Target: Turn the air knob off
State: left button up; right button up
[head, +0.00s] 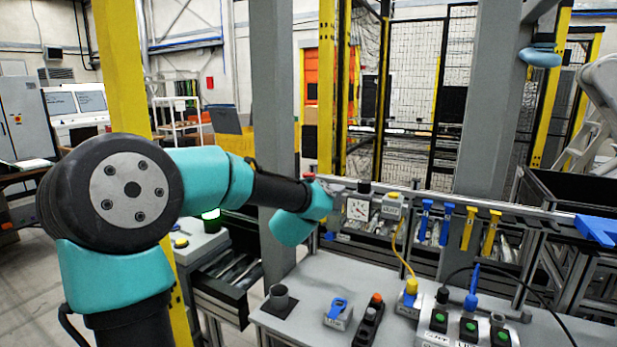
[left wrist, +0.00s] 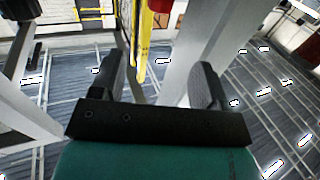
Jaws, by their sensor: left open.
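A small unit with a round white pressure gauge (head: 358,209) and a black knob (head: 363,187) on top sits on the rail behind the workbench. Beside it is a grey block with a yellow top (head: 394,195), from which a yellow hose runs down. I cannot tell for certain which part is the air knob. My left arm reaches in from the left, its wrist just left of the gauge; its fingers are not clear there. In the left wrist view my left gripper (left wrist: 159,66) is open with nothing between its fingers. My right gripper is not in view.
The workbench holds a box with a blue handle (head: 338,308), a black box with a red button (head: 376,299) and switch boxes with green buttons (head: 470,330). Blue and yellow clips (head: 468,228) line the rail. A grey post (head: 275,100) stands behind my wrist.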

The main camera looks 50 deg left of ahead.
aim_at(307, 174)
pick_arm(q)
jog(key=x, duration=1.5)
jog(key=shift+w+a, duration=0.2)
jog(key=shift+c, duration=0.5)
jog(key=c, duration=0.8)
jog(key=shift+c, duration=0.2)
jog(key=shift+s+a+r+m+t+h, duration=0.1)
jog(key=shift+a+r+m+t+h, duration=0.05)
jog(key=shift+m+t+h, duration=0.95)
jog(key=shift+s+a+r+m+t+h, duration=0.15)
jog(key=shift+m+t+h, duration=0.45)
jog(key=shift+m+h, duration=0.5)
jog(key=shift+w+f+h, duration=0.1)
jog(key=shift+h, duration=0.7)
jog(key=shift+d, duration=0.1)
